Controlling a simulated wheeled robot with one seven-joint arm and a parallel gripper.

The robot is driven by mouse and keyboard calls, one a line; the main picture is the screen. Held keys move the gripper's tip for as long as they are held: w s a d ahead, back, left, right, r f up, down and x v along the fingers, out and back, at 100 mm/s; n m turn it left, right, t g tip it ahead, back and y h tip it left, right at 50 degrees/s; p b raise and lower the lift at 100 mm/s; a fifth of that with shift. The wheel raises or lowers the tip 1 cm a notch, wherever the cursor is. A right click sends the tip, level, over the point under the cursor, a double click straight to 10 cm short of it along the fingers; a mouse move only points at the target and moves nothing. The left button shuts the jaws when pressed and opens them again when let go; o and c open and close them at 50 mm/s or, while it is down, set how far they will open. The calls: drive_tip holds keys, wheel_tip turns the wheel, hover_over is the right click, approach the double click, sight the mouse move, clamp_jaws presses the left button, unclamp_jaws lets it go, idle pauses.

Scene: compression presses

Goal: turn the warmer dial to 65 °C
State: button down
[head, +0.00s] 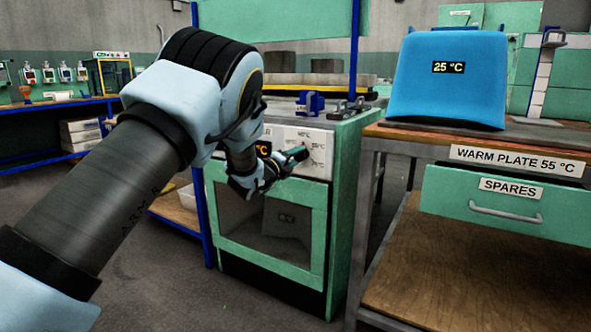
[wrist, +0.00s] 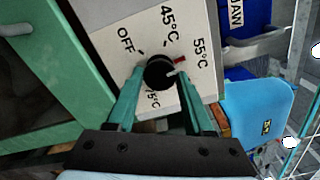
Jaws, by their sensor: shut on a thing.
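The warmer is a green-fronted oven-like cabinet (head: 325,215) with a pale control panel (head: 320,140) in the head view. Its black dial (wrist: 158,72) shows in the wrist view between the fingertips. Printed labels OFF, 45 °C, 55 °C and 75 °C surround it; no 65 °C label is visible, and the right finger covers part of the panel. My gripper (wrist: 160,78) is shut on the dial, one teal finger on each side. In the head view my gripper (head: 290,158) is at the panel and hides the dial.
An orange display (head: 263,148) on the panel is mostly hidden by my arm. A blue box (head: 450,85) reading 25 °C stands on the right bench, above a WARM PLATE 55 °C label (head: 517,161) and a green SPARES drawer (head: 505,205). A blue clamp-like part (head: 309,103) sits atop the warmer.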

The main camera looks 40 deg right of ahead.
drive_tip(key=m+b, duration=0.7)
drive_tip(key=b, duration=0.1)
drive_tip(key=shift+f, duration=0.35)
drive_tip(key=m+b, duration=0.4)
drive_tip(key=shift+b, duration=0.35)
drive_tip(key=shift+r+m+b, duration=0.2)
drive_tip(key=shift+m+b, duration=0.6)
drive_tip(key=shift+m, duration=0.1)
drive_tip(key=shift+c, duration=1.4)
unclamp_jaws()
drive_tip(key=shift+r, duration=0.1)
